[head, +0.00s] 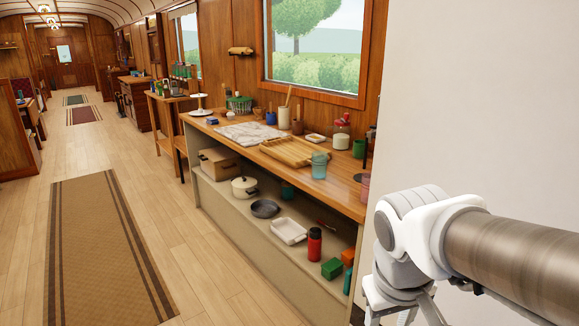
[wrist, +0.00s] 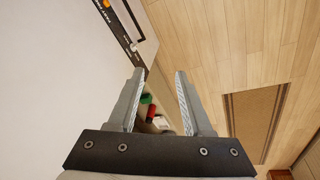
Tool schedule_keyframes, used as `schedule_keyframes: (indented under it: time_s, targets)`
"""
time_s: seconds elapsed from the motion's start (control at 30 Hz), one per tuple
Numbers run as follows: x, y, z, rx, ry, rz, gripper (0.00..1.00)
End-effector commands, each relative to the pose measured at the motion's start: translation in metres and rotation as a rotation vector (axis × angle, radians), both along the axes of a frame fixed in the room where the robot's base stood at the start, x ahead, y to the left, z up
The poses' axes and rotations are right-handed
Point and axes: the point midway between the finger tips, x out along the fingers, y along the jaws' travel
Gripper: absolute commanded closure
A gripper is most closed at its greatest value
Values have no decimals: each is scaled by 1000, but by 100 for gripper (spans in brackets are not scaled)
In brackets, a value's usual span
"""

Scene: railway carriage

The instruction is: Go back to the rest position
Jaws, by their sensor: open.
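My arm comes in from the right in the head view, in front of a pale wall, and its lower end runs out of the bottom edge. My gripper (wrist: 158,75) shows in the wrist view with its two grey fingers spread apart. Nothing is between the fingertips, so it is open and empty. Behind the fingers, the wrist view shows the wooden floor and a few small items far off, including a green block (wrist: 146,99). My gripper's fingers cannot be made out in the head view.
A wooden counter (head: 345,198) under a window holds jars, a cloth and a wooden tray (head: 292,152). Its lower shelf holds a pot (head: 244,187), a pan and a red flask (head: 314,243). A brown rug (head: 100,250) lies on the open floor at left. A pale wall (head: 470,90) stands right.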

Motion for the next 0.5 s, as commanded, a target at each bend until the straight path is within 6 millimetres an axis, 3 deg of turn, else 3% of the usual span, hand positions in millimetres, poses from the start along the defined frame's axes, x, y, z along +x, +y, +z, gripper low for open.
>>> schedule_keyframes:
  time_s: [0.37, 0.5]
  targets:
    - [-39, 5, 38, 160, -270, -120, 50]
    - [-40, 6, 74, 166, -274, -121, 50]
